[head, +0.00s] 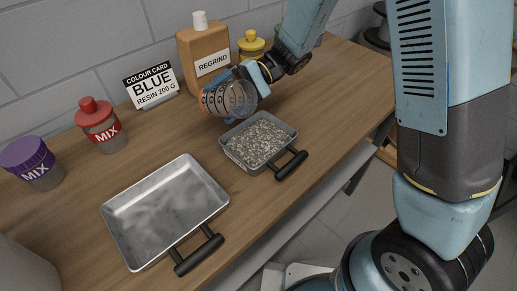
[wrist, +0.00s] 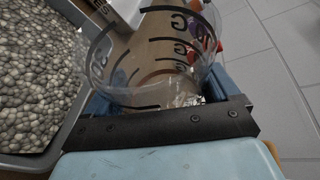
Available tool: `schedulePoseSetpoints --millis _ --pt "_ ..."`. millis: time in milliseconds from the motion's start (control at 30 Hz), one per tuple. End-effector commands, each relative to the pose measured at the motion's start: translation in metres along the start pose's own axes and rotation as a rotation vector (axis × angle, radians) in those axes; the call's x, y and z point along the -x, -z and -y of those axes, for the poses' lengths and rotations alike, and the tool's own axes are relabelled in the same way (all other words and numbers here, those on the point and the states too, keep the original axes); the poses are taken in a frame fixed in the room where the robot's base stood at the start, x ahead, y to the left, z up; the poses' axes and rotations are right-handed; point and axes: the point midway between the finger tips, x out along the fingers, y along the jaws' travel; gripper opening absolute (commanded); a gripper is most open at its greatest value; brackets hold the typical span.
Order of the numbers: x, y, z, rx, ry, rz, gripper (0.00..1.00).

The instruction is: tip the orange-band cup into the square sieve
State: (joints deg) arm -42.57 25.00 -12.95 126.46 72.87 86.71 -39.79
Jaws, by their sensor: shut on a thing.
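The orange-band cup (head: 228,99) is clear with dark markings and an orange band at its left end. My gripper (head: 250,84) is shut around it and holds it tilted well over, behind and left of the small square pan. In the wrist view the clear cup (wrist: 150,62) sits between the jaws (wrist: 165,98) and looks mostly empty, with a few pale bits low in it. The small square pan, which looks like the square sieve (head: 229,151), holds a layer of grey pellets (head: 260,139). These pellets also fill the left of the wrist view (wrist: 35,85).
An empty metal tray (head: 165,210) with a black handle lies front left. Red-lid (head: 101,125) and purple-lid (head: 34,162) MIX jars, a BLUE card (head: 152,86), a REGRIND bottle (head: 208,65) and a yellow-lid jar (head: 251,45) stand along the back.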

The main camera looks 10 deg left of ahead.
Motion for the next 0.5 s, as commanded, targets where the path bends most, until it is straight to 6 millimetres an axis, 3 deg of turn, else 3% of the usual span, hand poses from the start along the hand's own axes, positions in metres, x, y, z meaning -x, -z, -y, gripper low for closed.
schedulePoseSetpoints --millis 500 --pt "0.0045 -0.0058 0.0107 -0.268 -0.111 0.037 0.46"
